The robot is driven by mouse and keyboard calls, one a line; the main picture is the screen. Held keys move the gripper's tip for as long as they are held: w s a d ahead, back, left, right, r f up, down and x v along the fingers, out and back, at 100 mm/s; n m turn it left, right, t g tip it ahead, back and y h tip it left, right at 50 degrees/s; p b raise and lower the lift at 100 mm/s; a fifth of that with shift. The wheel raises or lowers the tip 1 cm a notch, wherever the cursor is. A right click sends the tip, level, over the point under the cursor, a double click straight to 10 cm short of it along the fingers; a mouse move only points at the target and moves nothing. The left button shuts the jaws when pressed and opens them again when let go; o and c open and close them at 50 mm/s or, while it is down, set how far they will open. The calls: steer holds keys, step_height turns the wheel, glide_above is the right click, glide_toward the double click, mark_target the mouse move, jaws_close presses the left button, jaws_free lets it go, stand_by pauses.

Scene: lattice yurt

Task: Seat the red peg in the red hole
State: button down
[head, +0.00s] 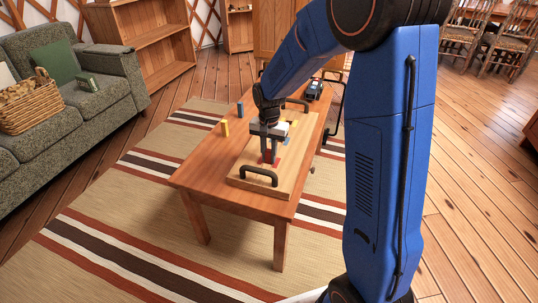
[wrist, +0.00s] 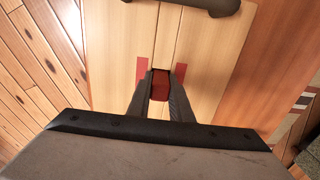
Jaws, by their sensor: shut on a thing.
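My gripper (head: 270,158) points down over the light wooden board and is shut on the red peg (wrist: 160,86). The peg is upright between the two fingers, which also show in the wrist view (wrist: 160,100). Red patches (wrist: 142,70) on the board (head: 240,180) show on both sides of the peg in the wrist view. The red hole itself is hidden by the peg and fingers, and I cannot tell whether the peg's lower end is in it or above it.
A yellow peg (head: 225,128) and a blue peg (head: 240,109) stand on the table (head: 196,178) left of the board. The board has a black handle (head: 259,176) at its near end and another at its far end. A dark device (head: 314,90) sits at the far end.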

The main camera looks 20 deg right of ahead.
steer(key=shift+s+f, duration=0.2)
steer(key=shift+f, duration=0.35)
steer(key=c, duration=1.6)
jaws_free()
steer(key=shift+w+d+r, duration=0.1)
steer(key=shift+r, duration=0.4)
step_height(320, 180, up, 12)
steer(key=shift+w+r, duration=0.1)
steer(key=shift+w, duration=0.05)
steer(key=s+d+r+n+t, duration=0.15)
steer(key=s+r, duration=0.25)
steer(key=s, duration=0.4)
steer(key=s+d+r+n+t, duration=0.1)
steer(key=s+d+r+n, duration=0.2)
steer(key=s, duration=0.6)
steer(key=s+n, duration=0.1)
steer(key=s, duration=0.4)
steer(key=s+d+t, duration=0.1)
steer(key=s, duration=0.5)
steer(key=s+d+n+t, duration=0.1)
steer(key=s, duration=0.4)
steer(key=shift+s+d+f+n, duration=0.15)
steer(key=shift+s+f+n, duration=0.1)
steer(key=shift+n, duration=0.1)
